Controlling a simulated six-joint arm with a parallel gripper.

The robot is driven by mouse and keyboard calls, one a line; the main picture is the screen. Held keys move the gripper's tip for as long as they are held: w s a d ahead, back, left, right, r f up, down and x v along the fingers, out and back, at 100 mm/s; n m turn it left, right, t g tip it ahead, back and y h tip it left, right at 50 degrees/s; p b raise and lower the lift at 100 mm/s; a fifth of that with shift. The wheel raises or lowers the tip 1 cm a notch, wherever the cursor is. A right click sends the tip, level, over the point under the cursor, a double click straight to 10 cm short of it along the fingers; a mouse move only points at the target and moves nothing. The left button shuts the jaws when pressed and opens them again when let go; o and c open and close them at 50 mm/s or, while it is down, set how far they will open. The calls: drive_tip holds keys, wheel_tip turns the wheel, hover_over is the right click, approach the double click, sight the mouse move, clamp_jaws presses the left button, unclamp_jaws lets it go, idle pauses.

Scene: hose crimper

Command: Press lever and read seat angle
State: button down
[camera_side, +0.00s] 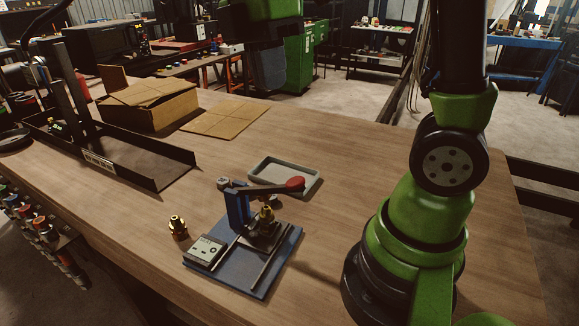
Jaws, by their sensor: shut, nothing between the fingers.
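The hose crimper stands on a blue base plate (268,274) near the middle front of the wooden bench. Its lever (258,189) runs from the top of a blue post (237,208) to a red knob (295,183) at its right end and lies close to level. A small brass piece (267,213) is upright under the lever, on a dark seat block (262,235). A pale grey box (204,252) sits at the plate's left front; its markings are too small to read.
A brass fitting (178,229) stands on the bench left of the plate. A shallow grey tray (318,179) lies behind the crimper. A cardboard box (150,101) and a black tray-like stand (150,172) occupy the back left. The bench right of the crimper is clear up to my arm.

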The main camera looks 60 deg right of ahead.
drive_tip(key=w+f+n+g, duration=0.2)
drive_tip(key=n, duration=0.2)
approach(296, 181)
drive_tip(key=shift+n, duration=0.3)
drive_tip(key=x, duration=0.7)
drive_tip(key=shift+f, duration=0.25)
drive_tip(key=shift+s+x, duration=0.2)
drive_tip(key=shift+x, duration=1.3)
drive_tip(key=shift+s+x, duration=0.2)
drive_tip(key=shift+x, duration=1.35)
drive_tip(key=shift+d+r, duration=0.1)
drive_tip(key=shift+r, duration=0.05)
